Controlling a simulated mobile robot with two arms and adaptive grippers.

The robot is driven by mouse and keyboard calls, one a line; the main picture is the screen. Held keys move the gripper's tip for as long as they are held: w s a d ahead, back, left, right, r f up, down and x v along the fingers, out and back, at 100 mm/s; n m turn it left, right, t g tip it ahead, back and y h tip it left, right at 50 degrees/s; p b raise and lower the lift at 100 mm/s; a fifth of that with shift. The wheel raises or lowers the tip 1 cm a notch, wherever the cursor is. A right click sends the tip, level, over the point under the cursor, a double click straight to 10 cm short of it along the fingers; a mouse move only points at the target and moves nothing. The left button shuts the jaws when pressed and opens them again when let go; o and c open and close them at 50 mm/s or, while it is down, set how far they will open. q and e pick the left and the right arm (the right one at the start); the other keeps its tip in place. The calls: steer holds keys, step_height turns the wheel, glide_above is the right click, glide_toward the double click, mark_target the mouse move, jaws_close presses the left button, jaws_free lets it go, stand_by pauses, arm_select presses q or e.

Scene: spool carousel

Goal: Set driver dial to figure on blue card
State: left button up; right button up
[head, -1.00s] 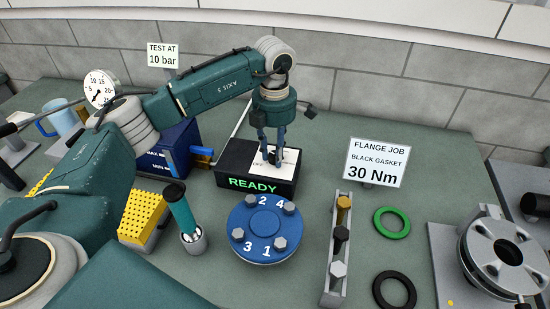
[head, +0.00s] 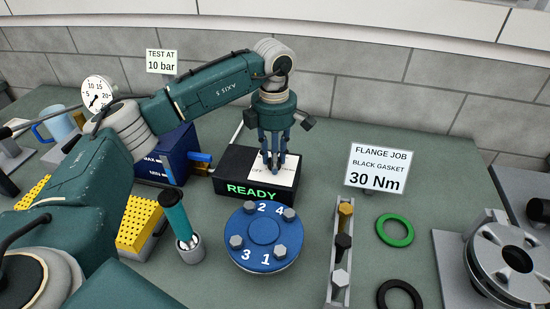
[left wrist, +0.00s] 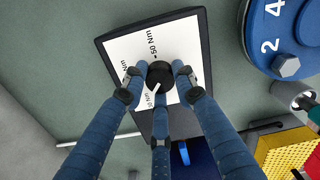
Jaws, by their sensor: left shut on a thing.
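The driver dial is a black knob (left wrist: 160,75) on a white scale plate (left wrist: 125,50) in the left wrist view. The plate tops the black driver box (head: 225,172), whose front reads READY in green. My left gripper (head: 273,168) reaches down from above, its fingers shut around the knob; they also show in the left wrist view (left wrist: 160,86). The knob's white pointer line slants to the lower left there, near a partly hidden Nm label. "50 Nm" is readable above the knob; other labels are partly covered. The job card (head: 378,168) is white and reads 30 Nm, black gasket. I see no blue card.
A blue flange with numbered bolts (head: 264,230) stands just in front of the box. A teal-handled tool (head: 177,215) stands in a cup to its left. A bolt rack (head: 340,260), green ring (head: 395,230) and black ring (head: 400,292) lie right.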

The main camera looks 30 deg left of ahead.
arm_select(q)
steer(key=shift+s+a, duration=0.1)
steer(key=shift+a, duration=0.05)
steer(key=o, duration=1.2)
steer(key=shift+c, duration=0.2)
steer(key=shift+s+a, duration=0.1)
step_height(320, 180, up, 12)
